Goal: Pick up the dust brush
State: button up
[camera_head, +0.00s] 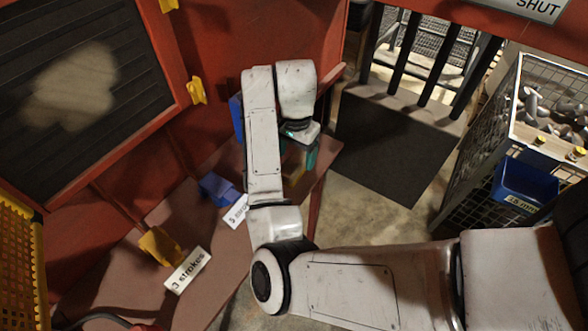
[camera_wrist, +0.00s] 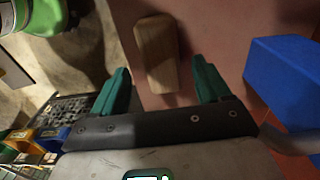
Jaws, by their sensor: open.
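A pale wooden block (camera_wrist: 157,50), which looks like the dust brush's back or handle, lies on the reddish-brown surface in the wrist view. No bristles show, so I cannot be sure it is the brush. My gripper (camera_wrist: 160,68) has its two teal fingers spread apart, with the block's near end between and beyond them. I cannot tell whether the fingers touch it. In the head view my gripper (camera_head: 303,157) is over the far right end of the bench, partly hidden by my arm, and the brush cannot be made out clearly there.
The bench (camera_head: 135,285) holds a "3 strokes" sign (camera_head: 188,270), a yellow holder (camera_head: 160,246) and a blue holder (camera_head: 219,190). A blue box (camera_wrist: 283,80) stands right of the block in the wrist view. A dark mat (camera_head: 385,148) and a wire cage with a blue bin (camera_head: 526,183) are at right.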

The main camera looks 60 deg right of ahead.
aim_at(294, 161)
jog(key=f, duration=0.5)
jog(key=shift+w+a+b, duration=0.1)
jog(key=shift+a+b, duration=0.1)
jog(key=shift+b, duration=0.2)
jog(key=shift+c, duration=0.4)
jog(key=c, duration=1)
jog(key=shift+r, duration=0.15)
